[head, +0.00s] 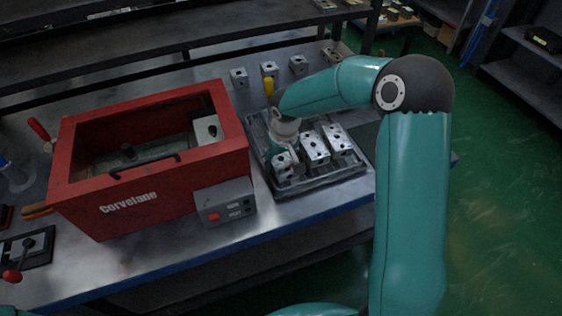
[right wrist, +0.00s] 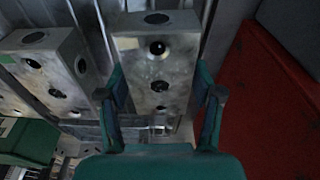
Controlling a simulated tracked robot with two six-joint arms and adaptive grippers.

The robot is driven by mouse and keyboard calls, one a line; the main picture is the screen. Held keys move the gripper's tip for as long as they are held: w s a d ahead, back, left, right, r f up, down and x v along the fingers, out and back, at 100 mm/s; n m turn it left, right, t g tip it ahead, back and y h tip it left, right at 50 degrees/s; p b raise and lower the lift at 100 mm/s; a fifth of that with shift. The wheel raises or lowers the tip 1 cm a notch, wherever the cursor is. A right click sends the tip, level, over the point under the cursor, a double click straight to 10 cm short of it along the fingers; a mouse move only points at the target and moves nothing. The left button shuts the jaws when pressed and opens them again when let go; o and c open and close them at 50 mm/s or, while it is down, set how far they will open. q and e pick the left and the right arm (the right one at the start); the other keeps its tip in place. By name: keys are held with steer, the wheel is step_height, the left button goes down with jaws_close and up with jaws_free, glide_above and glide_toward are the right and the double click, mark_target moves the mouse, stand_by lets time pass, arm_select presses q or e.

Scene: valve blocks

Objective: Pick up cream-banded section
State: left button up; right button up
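Several grey metal valve blocks with dark round holes stand in a ribbed tray (head: 318,184) in the head view. My right gripper (head: 280,153) reaches down over the front-left block (head: 284,165). In the right wrist view its two teal fingers (right wrist: 162,100) stand apart on either side of a block (right wrist: 157,62), with a gap showing at the right finger. My left gripper is not in view.
A red Corvelane machine (head: 150,160) stands just left of the tray. More tray blocks (head: 315,147) sit to the right of the gripper.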

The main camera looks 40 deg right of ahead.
steer(key=c, duration=1)
steer(key=shift+r, duration=0.2)
